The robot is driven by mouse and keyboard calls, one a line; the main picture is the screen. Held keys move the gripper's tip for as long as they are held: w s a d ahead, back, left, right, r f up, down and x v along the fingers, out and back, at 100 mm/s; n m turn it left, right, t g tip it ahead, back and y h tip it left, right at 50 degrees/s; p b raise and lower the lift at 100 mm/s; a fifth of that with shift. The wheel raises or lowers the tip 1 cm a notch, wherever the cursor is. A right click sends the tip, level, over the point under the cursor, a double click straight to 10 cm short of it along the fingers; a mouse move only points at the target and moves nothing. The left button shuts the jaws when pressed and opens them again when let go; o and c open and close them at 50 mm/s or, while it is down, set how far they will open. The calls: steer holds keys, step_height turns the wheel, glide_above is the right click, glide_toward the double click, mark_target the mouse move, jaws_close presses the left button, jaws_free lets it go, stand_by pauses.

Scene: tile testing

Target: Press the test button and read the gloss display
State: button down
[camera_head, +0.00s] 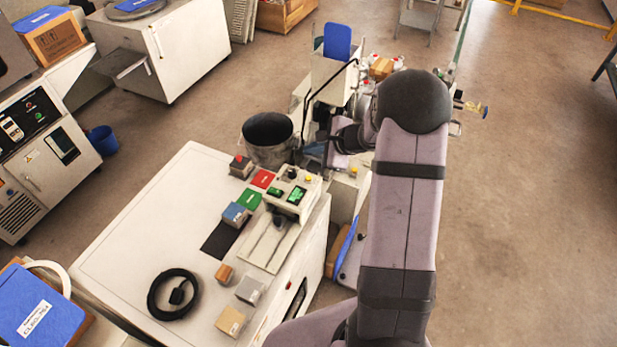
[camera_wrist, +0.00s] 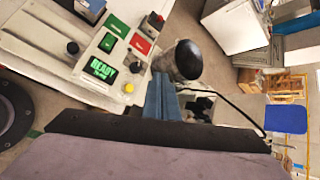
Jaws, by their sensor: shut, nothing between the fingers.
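The gloss meter (camera_head: 287,207) is a pale box on the white cabinet top, with a small green panel, a knob and a yellow button (camera_head: 308,178). In the wrist view its green display (camera_wrist: 102,69) reads READY, with a smaller unclear line below. The yellow button (camera_wrist: 129,88) sits beside the display, and a dark knob (camera_wrist: 135,67) stands nearby. No test label is legible. My gripper (camera_wrist: 160,84) is shut and empty, its blue-grey fingers to the right of the yellow button and apart from it. In the head view my arm partly hides the gripper.
Red (camera_head: 263,178) and green (camera_head: 250,200) tiles, a blue block (camera_head: 235,214) and a grey box with a red top (camera_head: 240,167) lie near the meter. A dark-mouthed bucket (camera_head: 256,152) stands behind. A black cable coil (camera_head: 155,296) lies at front left. The cabinet's left top is clear.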

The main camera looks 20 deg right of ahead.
steer(key=shift+f, duration=0.15)
step_height(320, 180, down, 7)
steer(key=b, duration=0.5)
steer(key=shift+f+b, duration=0.8)
steer(key=shift+b, duration=0.45)
steer(key=shift+f+b, duration=0.85)
steer(key=shift+b, duration=0.35)
stand_by(1.8)
stand_by(0.4)
steer(key=shift+r+p, duration=0.55)
steer(key=shift+r, duration=0.35)
steer(key=shift+r+p, duration=1.75)
steer(key=shift+r, duration=0.75)
